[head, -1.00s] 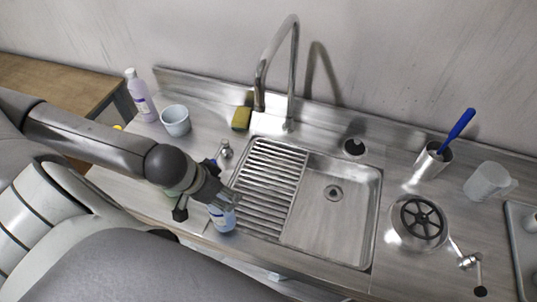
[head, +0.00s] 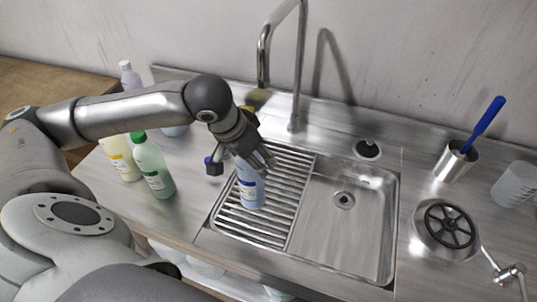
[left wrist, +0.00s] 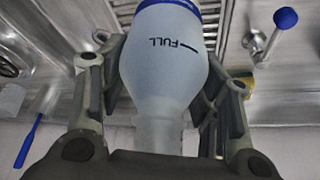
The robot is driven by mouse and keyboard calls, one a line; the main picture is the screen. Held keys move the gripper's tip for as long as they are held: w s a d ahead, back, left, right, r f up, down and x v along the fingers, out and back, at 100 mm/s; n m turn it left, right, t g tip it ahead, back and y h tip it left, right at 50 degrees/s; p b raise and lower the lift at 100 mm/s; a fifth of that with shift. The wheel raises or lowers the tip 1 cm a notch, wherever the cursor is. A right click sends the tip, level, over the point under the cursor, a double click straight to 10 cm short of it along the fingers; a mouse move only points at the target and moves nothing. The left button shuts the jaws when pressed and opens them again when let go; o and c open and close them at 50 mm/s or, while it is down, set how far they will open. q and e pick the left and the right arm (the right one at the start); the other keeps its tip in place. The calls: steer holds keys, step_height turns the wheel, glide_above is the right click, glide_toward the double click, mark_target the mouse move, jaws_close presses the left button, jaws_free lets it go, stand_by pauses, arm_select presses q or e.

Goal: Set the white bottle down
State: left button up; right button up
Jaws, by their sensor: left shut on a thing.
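My left gripper (head: 256,160) is shut on the white bottle (head: 250,188), which has a blue-and-white label. It holds the bottle near the top, and the bottle looks about upright over the ribbed drainboard (head: 287,205) on the left of the sink. I cannot tell whether its base touches the ribs. In the left wrist view, the gripper's fingers (left wrist: 165,70) stand on both sides of the bottle's pale neck and shoulder (left wrist: 170,60), marked FULL, with a blue band beyond. My right gripper is not in view.
A green-capped bottle (head: 153,168) and a yellowish bottle (head: 121,160) stand left of the drainboard. A tall faucet (head: 302,60) rises behind it. The sink basin (head: 345,235) is empty. A steel cup (head: 453,163) with a blue-handled brush (head: 485,122) stands at the right.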

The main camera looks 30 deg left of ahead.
arm_select(q)
steer(key=shift+w+d+r, duration=0.1)
steer(key=shift+w+d, duration=0.1)
steer(key=shift+w, duration=0.75)
steer(key=w+b, duration=0.1)
steer(key=w+f+b, duration=0.1)
steer(key=b, duration=0.1)
steer(key=shift+w+d+f, duration=0.15)
steer(key=shift+w+f, duration=0.1)
steer(key=shift+w, duration=0.15)
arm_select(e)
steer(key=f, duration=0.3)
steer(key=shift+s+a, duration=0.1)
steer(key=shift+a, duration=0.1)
arm_select(q)
steer(key=shift+f, duration=0.55)
steer(key=o, duration=1.6)
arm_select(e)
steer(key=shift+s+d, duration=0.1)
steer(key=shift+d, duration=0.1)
